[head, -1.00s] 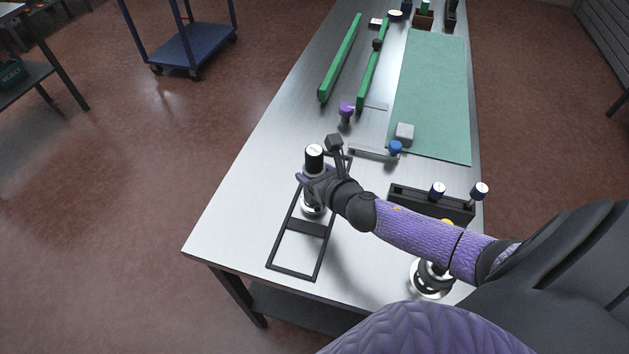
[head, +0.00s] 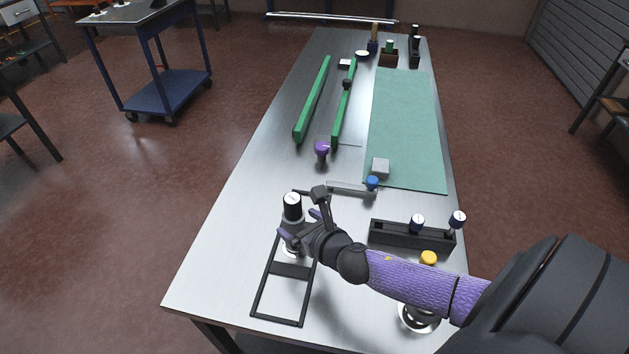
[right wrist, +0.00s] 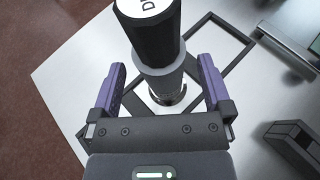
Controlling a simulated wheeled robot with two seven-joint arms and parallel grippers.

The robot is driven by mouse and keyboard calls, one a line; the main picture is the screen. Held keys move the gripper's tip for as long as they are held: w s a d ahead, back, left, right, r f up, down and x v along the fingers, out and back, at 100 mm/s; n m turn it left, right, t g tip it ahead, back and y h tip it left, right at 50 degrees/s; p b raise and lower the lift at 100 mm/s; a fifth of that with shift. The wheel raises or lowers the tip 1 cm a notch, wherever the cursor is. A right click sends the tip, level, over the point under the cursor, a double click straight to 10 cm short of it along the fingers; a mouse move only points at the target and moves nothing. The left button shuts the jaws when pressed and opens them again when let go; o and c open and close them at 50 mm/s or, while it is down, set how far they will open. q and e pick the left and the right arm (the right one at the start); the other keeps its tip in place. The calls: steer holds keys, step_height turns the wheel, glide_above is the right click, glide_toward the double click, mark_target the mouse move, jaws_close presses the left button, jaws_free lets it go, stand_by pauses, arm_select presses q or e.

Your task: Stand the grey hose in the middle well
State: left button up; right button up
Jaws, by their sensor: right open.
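An upright cylinder with a black top and white label (head: 292,204) has a grey lower body (right wrist: 160,75), which may be the grey hose. It stands over a shiny round base in the far part of a flat black frame (head: 278,320). My right gripper (head: 301,224) is open, its purple fingers on either side of the grey body; the right wrist view shows gaps on both sides. I cannot tell which opening is the middle well. My left gripper is out of view.
A yellow-topped piece (head: 428,258) and a shiny round base (head: 418,318) are near my right forearm. A purple knob (head: 321,149), blue knob (head: 372,183), grey block (head: 381,168) and green rails (head: 313,98) lie beyond. The table's left front is clear.

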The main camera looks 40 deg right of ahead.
steer(key=p+v, duration=0.1)
steer(key=v, duration=0.8)
steer(key=shift+s, duration=0.2)
